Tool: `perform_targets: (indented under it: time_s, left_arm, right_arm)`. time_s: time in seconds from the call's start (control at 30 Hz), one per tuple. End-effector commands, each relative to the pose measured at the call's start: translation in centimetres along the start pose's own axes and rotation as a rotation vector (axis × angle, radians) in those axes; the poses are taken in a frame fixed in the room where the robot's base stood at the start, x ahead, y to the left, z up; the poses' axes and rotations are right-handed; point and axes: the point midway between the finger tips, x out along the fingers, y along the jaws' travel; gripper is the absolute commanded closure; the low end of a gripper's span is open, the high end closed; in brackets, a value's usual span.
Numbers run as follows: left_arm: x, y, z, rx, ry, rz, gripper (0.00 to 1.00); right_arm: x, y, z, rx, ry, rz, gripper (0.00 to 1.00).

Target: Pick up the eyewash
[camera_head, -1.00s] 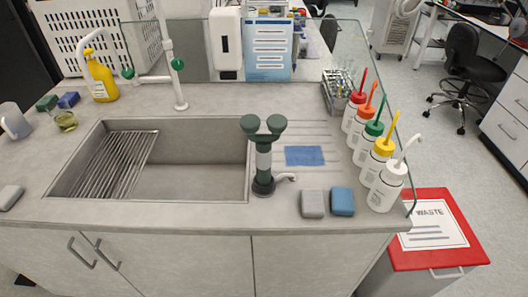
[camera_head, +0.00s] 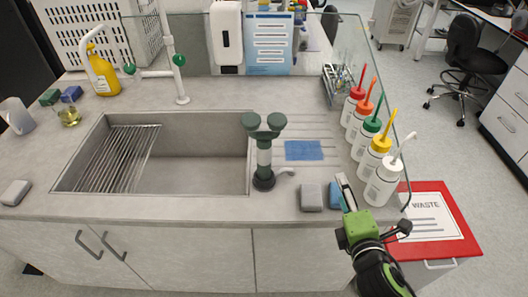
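The eyewash (camera_head: 264,158) stands upright on the counter at the right edge of the sink. My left gripper is not in view.
Several wash bottles (camera_head: 383,182) with coloured caps stand in a row at the right. A grey sponge (camera_head: 311,197) and a blue sponge (camera_head: 335,195) lie at the front edge. A blue cloth (camera_head: 303,150) lies right of the eyewash. The sink (camera_head: 200,165) is to its left.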

Motion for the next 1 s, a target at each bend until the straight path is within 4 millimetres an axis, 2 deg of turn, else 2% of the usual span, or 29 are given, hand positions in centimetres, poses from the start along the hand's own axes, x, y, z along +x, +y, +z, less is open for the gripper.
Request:
perform_targets:
  time_s: [0.03, 0.1, 0.2, 0.3, 0.4, 0.57, 0.87, 1.0]
  left_arm:
    - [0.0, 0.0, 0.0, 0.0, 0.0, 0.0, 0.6]
    - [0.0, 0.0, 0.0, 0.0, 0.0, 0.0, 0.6]
    - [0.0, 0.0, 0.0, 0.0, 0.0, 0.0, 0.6]
    - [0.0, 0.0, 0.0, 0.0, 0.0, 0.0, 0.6]
    - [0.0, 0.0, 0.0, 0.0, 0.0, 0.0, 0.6]
    - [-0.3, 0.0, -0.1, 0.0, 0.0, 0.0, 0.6]
    - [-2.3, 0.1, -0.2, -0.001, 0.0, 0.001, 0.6]
    - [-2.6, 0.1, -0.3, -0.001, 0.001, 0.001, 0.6]
  right_arm:
    - [0.7, 1.7, -0.8, -0.169, 0.032, 0.086, 0.52]
    - [1.1, 3.8, -2.6, -0.423, 0.076, 0.216, 0.52]
    - [1.1, 5.6, -5.6, -0.77, 0.132, 0.394, 0.52]
    - [0.5, 6.1, -8.3, -1.042, 0.171, 0.54, 0.52]
    - [-0.1, 5.8, -10.1, -1.216, 0.197, 0.64, 0.52]
    - [-0.1, 5.9, -11.4, -1.318, 0.211, 0.702, 0.52]
    - [4.1, 8.1, -14.1, -1.315, 0.209, 0.703, 0.52]
    - [5.6, 8.5, -15.2, -1.314, 0.21, 0.701, 0.52]
